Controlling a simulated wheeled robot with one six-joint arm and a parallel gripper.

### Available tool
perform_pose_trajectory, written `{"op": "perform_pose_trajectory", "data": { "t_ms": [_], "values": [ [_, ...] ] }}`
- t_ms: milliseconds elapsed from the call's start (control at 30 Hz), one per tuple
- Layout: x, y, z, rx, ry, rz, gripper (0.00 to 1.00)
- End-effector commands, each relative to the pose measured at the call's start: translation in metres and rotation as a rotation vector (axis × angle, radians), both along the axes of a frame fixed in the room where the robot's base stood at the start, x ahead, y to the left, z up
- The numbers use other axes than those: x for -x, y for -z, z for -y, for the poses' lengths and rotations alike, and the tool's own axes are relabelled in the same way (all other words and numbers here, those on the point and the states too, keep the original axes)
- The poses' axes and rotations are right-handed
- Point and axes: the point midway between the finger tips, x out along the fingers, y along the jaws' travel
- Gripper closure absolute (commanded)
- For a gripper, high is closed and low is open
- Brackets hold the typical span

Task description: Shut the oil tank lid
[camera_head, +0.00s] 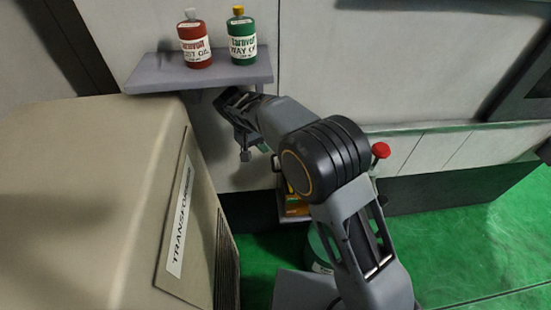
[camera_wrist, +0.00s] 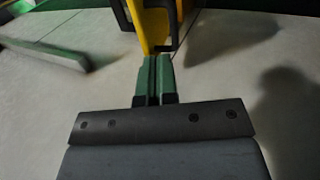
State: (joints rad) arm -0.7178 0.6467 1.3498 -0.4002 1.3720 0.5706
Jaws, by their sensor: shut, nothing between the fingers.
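I cannot make out the oil tank or its lid for certain in either view. In the head view my gripper (camera_head: 262,147) is partly hidden by my arm, in front of the wall below the shelf. In the wrist view its two green fingers (camera_wrist: 156,72) are pressed together with nothing between them. A yellow part (camera_wrist: 155,25) with dark edges stands just beyond the fingertips; I cannot tell whether they touch. A flat grey-green panel (camera_wrist: 45,45) lies at the upper left.
A beige transformer cabinet (camera_head: 95,190) fills the left. A shelf (camera_head: 180,76) holds a red bottle (camera_head: 195,45) and a green bottle (camera_head: 242,38). Orange items (camera_head: 296,207) and a green container (camera_head: 318,262) are partly behind my arm. Green floor (camera_head: 470,245) is open at right.

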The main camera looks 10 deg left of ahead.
Motion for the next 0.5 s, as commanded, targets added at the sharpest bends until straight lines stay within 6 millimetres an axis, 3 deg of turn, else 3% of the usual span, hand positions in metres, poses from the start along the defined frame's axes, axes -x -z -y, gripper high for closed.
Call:
{"op": "perform_pose_trajectory", "data": {
  "t_ms": [167, 500],
  "values": [
    [-0.004, 0.014, 0.007, 0.011, 0.02, 0.01, 1.0],
    [-0.01, 0.062, 0.03, 0.01, 0.019, 0.01, 1.0]
  ]
}}
